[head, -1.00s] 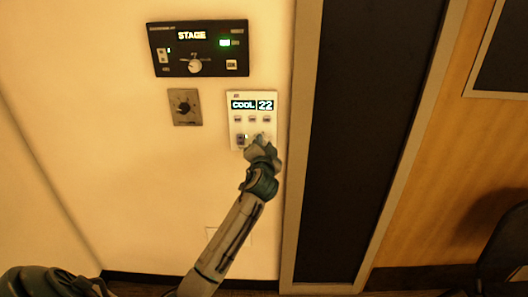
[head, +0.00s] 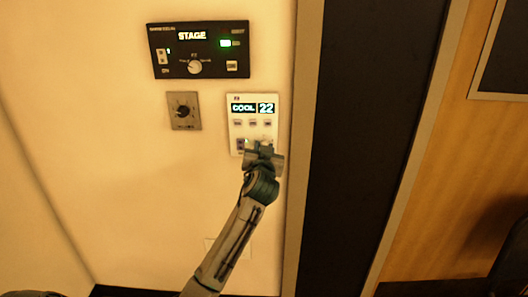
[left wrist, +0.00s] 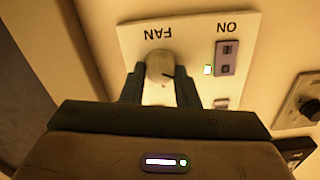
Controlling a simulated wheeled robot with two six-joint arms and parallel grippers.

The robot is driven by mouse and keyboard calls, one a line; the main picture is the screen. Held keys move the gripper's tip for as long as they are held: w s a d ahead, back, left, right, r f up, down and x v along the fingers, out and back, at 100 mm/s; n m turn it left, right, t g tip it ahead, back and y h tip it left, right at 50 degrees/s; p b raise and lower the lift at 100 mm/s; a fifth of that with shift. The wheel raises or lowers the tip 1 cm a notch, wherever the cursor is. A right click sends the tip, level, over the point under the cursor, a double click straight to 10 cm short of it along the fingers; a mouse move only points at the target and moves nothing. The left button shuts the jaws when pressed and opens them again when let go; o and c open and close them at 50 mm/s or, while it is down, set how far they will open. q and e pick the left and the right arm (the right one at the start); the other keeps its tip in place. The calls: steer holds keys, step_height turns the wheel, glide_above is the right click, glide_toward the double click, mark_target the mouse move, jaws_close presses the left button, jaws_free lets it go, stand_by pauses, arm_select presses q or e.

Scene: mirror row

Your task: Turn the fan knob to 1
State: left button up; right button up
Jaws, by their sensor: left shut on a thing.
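The white control panel (head: 241,126) on the wall shows COOL 22 on its display (head: 254,107). My left gripper (head: 263,146) is at the panel's lower right and covers the knob in the head view. A dark pointer mark shows on the knob's right side in that view. My right gripper is not in view.
A black STAGE panel (head: 180,67) with a white knob is above. A grey plate with a dark dial (head: 184,111) is to the left. An ON switch (left wrist: 227,57) with a lit lamp sits near the knob. A door frame (head: 301,150) runs close on the right.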

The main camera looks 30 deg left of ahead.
arm_select(q)
steer(key=shift+f, duration=0.1)
steer(key=o, duration=1)
steer(key=shift+c, duration=0.2)
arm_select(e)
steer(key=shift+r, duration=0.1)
arm_select(q)
steer(key=b+v, duration=0.1)
steer(key=v, duration=0.9)
steer(key=shift+s+d, duration=0.25)
steer(key=shift+s, duration=0.05)
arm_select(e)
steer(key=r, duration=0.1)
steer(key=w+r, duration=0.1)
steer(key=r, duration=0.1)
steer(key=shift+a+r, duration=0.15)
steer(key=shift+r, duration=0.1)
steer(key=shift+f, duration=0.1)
